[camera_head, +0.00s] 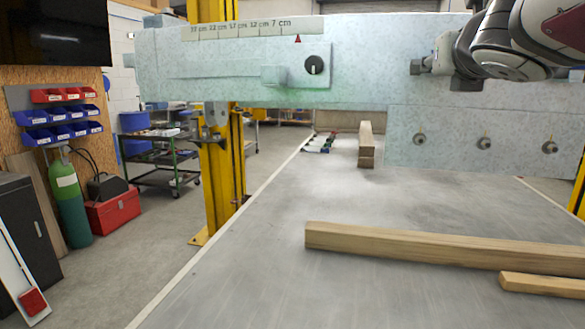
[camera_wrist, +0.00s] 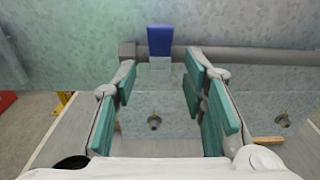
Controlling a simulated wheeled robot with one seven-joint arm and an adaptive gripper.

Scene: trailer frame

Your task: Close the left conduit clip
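In the wrist view a conduit clip has a blue flap (camera_wrist: 160,40) standing up above a grey conduit (camera_wrist: 260,57), with a pale block (camera_wrist: 160,64) below it. The flap looks raised. Only this one clip shows, near the conduit's left end. My gripper (camera_wrist: 163,76) is open, its teal-padded fingers spread to either side below the clip, with nothing between them. I cannot tell how far the fingers are from the clip. In the head view my arm is at the top right and hides the clip; the gripper cannot be made out there.
A long speckled panel (camera_head: 220,66) carries a dark knob (camera_head: 314,65) and a cm scale. A lower panel (camera_head: 452,124) has several round studs. Wooden beams (camera_head: 400,244) lie on the grey surface. A yellow post (camera_head: 222,170) stands at left.

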